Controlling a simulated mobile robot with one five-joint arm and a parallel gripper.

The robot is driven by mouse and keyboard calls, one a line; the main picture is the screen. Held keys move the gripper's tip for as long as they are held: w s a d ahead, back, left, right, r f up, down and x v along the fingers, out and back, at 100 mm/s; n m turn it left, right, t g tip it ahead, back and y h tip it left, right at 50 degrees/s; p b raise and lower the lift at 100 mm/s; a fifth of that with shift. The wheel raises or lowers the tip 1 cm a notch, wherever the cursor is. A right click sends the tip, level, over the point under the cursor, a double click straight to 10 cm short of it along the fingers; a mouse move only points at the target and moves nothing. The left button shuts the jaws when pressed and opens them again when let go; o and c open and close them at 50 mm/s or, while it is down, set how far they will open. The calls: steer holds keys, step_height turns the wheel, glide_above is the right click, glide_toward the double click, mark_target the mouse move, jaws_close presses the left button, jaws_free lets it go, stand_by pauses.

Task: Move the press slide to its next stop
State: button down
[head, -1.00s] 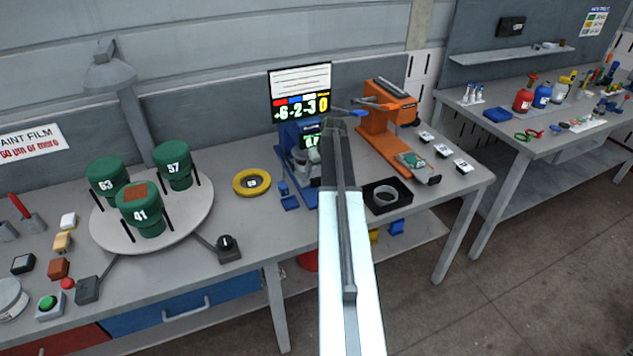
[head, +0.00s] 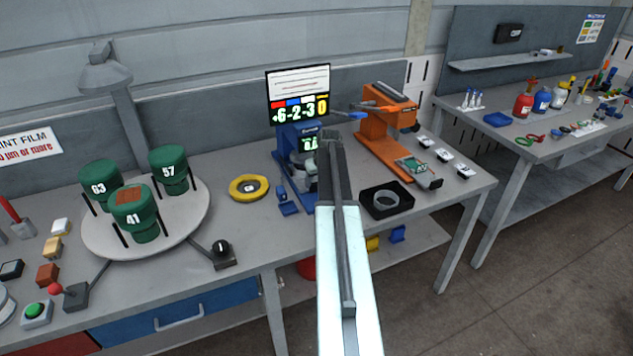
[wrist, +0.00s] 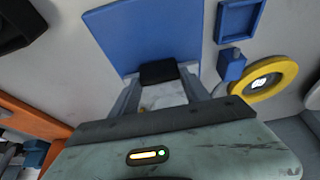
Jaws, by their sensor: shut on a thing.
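The orange press (head: 388,125) stands at the bench's right end. A green work piece (head: 413,166) lies on its base, near a grey block (head: 430,182) at the front; I cannot tell which part is the slide. My gripper is hidden behind my arm in the head view, in front of the blue gauge stand (head: 290,150). In the wrist view my gripper (wrist: 162,95) is shut on a small dark piece (wrist: 158,73) over a blue plate (wrist: 140,32). What that piece belongs to is unclear.
A yellow ring (head: 249,187) lies left of the stand, and a black tray (head: 386,203) with a grey ring lies right of it. A turntable (head: 195,215) with green cups fills the bench's left. A score screen (head: 298,94) stands behind.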

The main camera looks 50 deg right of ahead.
steer(key=s+a, duration=0.2)
steer(key=s, duration=0.3)
steer(key=s+a, duration=0.2)
steer(key=s, duration=0.3)
steer(key=s+a, duration=0.2)
steer(key=s, duration=0.3)
steer(key=shift+s+a+f, duration=0.1)
steer(key=shift+s+a, duration=0.2)
steer(key=shift+s, duration=0.1)
steer(key=c, duration=0.5)
jaws_free()
steer(key=shift+s, duration=0.1)
steer(key=p+v, duration=0.7)
steer(key=shift+r, duration=0.4)
steer(key=shift+s, duration=0.1)
